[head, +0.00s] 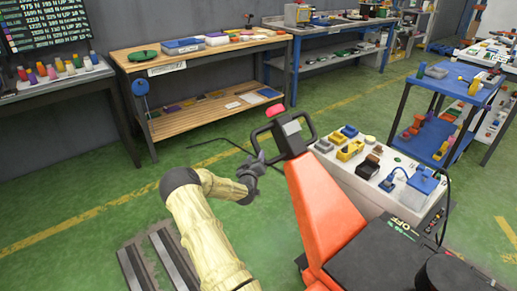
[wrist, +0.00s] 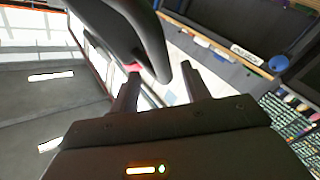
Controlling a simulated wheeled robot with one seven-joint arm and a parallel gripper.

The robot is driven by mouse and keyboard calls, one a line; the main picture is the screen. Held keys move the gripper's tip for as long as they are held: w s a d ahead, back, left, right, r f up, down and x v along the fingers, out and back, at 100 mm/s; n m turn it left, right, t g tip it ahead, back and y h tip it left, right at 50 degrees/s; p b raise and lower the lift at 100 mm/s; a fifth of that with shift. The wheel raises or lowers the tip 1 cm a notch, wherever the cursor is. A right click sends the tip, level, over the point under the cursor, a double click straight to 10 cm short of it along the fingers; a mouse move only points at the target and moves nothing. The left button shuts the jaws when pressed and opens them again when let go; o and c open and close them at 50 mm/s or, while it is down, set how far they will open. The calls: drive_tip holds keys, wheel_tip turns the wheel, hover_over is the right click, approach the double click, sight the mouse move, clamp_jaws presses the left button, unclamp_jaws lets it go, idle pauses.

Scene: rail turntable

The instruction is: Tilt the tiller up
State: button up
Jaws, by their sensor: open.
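The tiller is an orange-red arm (head: 325,205) with a black loop handle (head: 262,135) and a red button (head: 275,110) on top. It leans up from a black base at the lower right of the head view. My gripper (head: 261,160) is at the lower left side of the loop. In the wrist view the black handle (wrist: 150,35) curves down from the top to near my open fingertips (wrist: 160,71). Part of the bar appears between the fingers, but contact cannot be told. The red button shows behind it.
A white-topped bench with small parts (head: 345,180) stands right behind the tiller. A blue cart (head: 460,75) is at the right. A wooden workbench (head: 195,58) stands along the back wall. Green floor (head: 95,200) is open at the left.

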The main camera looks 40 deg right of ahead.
sight(259, 147)
drive_tip(key=shift+b+x, duration=0.35)
drive_tip(key=shift+x, duration=3.6)
clamp_jaws()
